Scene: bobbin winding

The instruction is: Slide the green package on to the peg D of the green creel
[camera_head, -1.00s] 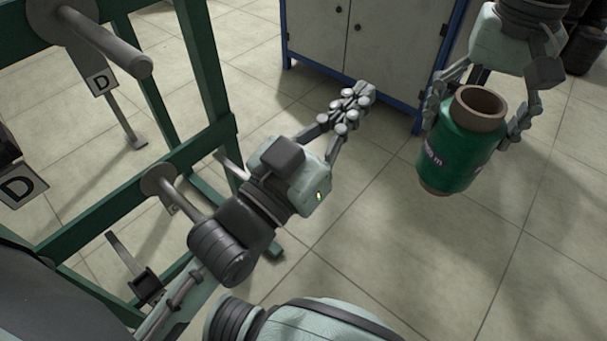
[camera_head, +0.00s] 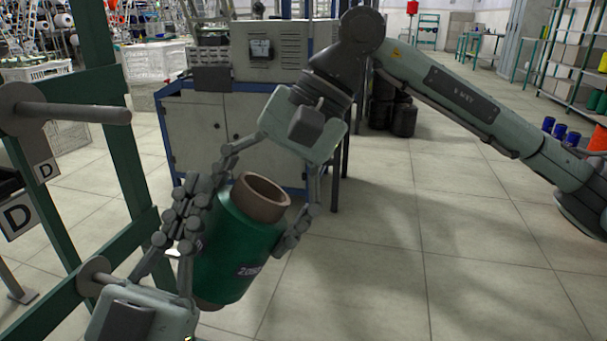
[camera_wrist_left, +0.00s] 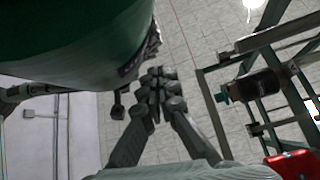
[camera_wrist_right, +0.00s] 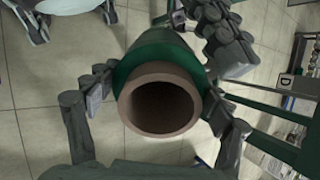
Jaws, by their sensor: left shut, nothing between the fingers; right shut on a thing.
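The green package (camera_head: 238,248) is a green spool on a brown tube, held in the air and slightly tilted. My right gripper (camera_head: 262,205) is shut on it, a finger on each side; in the right wrist view the tube's open end (camera_wrist_right: 160,105) faces the camera. My left gripper (camera_head: 188,205) is shut and empty, close beside the package's left side; I cannot tell whether they touch. The left wrist view shows its closed fingers (camera_wrist_left: 157,92) below the package (camera_wrist_left: 70,35).
A lower peg plate (camera_head: 93,275) is on the creel behind my left gripper. A second D sign (camera_head: 18,217) hangs at the far left. A blue-framed cabinet (camera_head: 205,135) with a machine on top stands behind.

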